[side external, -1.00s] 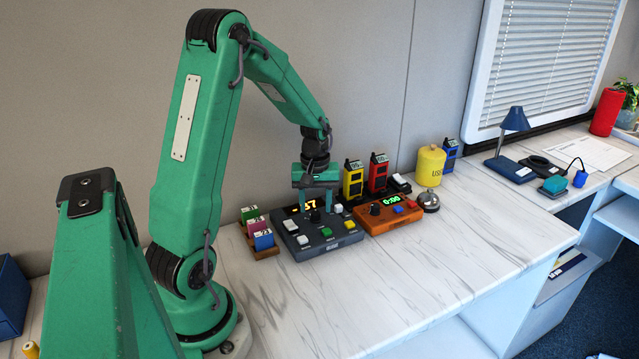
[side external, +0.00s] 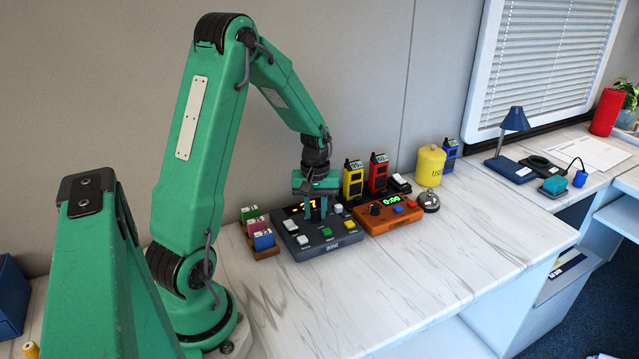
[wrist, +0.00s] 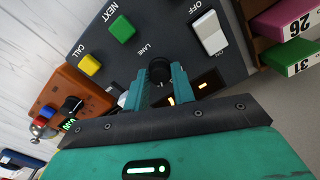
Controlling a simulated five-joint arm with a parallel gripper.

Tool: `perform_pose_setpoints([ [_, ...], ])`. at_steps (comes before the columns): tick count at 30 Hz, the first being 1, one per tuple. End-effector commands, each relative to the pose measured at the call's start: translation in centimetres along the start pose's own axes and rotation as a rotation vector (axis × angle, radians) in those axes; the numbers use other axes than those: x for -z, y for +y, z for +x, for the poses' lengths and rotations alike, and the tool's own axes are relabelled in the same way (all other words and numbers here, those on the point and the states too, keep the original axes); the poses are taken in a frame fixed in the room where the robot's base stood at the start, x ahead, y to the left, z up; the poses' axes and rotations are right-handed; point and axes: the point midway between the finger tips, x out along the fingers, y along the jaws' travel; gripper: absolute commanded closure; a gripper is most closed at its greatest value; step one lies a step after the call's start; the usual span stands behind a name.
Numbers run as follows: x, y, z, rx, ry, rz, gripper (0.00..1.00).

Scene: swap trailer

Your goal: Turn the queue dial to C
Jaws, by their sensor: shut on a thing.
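The queue console is a dark grey box (side external: 307,249) on the white desk, with a black dial (wrist: 160,70) in its upper part. My gripper (side external: 317,216) points down over the console. In the wrist view its two teal fingers (wrist: 163,84) are on either side of the dial, and it is shut on the dial. The dial's pointer and its letter marks are hidden or too small to read. An amber display (wrist: 190,93) beside the dial is partly covered by the gripper.
The console also carries a green NEXT button (wrist: 122,28), a yellow CALL button (wrist: 89,64) and a white ON/OFF switch (wrist: 206,33). An orange timer box (side external: 390,215) stands close on the right. A ticket rack (side external: 265,252) stands close on the left. The front desk is clear.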

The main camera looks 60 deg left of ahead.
Motion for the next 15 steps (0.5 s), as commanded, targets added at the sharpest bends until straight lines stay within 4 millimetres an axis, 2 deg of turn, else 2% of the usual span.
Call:
perform_pose_setpoints([
  [15, 0.03, 0.00, -0.05, 0.000, 0.000, 0.304, 0.98],
])
